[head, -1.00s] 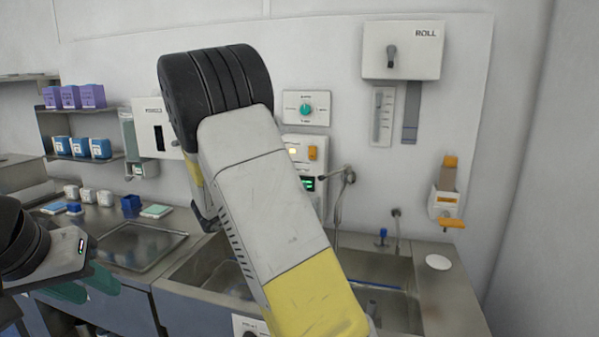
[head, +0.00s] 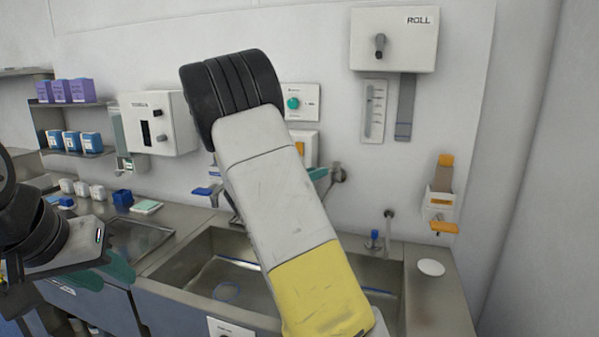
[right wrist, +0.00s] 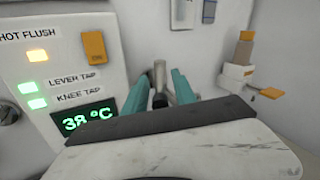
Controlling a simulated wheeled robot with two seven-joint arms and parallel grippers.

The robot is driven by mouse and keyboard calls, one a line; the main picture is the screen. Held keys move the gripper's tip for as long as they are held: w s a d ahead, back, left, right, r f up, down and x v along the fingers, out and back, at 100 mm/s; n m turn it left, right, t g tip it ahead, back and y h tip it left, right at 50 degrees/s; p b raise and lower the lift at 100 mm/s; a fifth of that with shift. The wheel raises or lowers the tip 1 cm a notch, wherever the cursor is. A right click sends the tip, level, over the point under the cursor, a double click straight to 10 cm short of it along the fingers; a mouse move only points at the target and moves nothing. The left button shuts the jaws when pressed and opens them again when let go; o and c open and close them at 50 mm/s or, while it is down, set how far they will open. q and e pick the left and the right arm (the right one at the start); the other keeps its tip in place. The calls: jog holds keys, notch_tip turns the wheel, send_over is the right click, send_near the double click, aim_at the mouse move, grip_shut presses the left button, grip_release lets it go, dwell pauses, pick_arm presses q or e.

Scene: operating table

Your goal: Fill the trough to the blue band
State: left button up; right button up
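The trough (head: 190,288) is a steel basin at the lower middle of the head view. A blue line (head: 376,291) runs along its inner wall, and a ring shows on its floor. My right arm hides its middle, and I cannot tell the water level. A grey metal tap fitting (head: 338,175) is on the wall behind. My right gripper (right wrist: 160,92) is open, its teal fingers either side of a metal pipe (right wrist: 159,72); contact is unclear. My left gripper (head: 103,275) is low at the left, apart from the trough, its opening unclear.
The wall panel (right wrist: 60,70) has lit lever tap and knee tap lamps, reading 38 °C. A blue lever (head: 207,190) is behind the trough's left part. A blue-topped fitting (head: 374,238) and white disc (head: 431,267) are at the right. Dispensers hang on the wall.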

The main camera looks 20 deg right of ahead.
jog(key=shift+x, duration=1)
jog(key=shift+c, duration=0.4)
grip_shut()
dwell(0.4)
